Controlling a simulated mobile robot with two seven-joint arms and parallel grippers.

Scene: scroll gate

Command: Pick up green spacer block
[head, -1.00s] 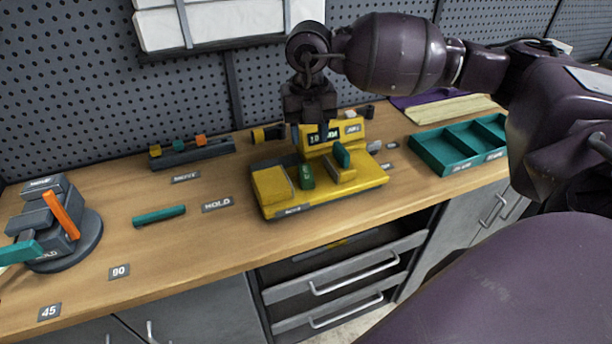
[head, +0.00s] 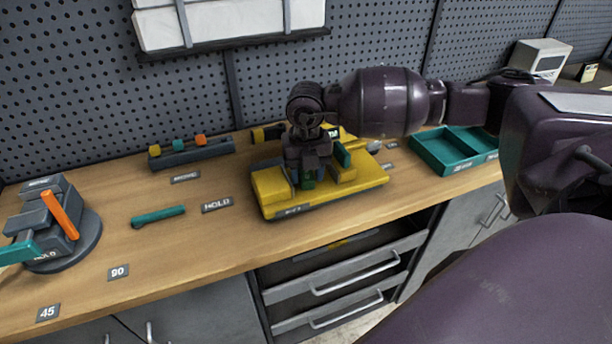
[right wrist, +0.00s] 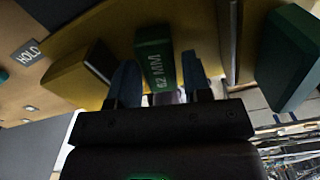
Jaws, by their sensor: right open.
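The green spacer block (head: 308,184) stands in the gap of a yellow fixture (head: 275,187), mostly hidden by my gripper in the head view. In the right wrist view the block (right wrist: 154,60) is dark green with a "62 MM" label. My right gripper (head: 305,178) is open and points down over the fixture. In the right wrist view its two blue fingers (right wrist: 158,78) stand on either side of the block, with small gaps visible. My left gripper is not in view.
A second green piece (head: 343,156) stands on the fixture to the right, close to my gripper. A teal tray (head: 436,155) lies farther right. A teal bar (head: 158,216) and a dark rack (head: 192,154) are on the left.

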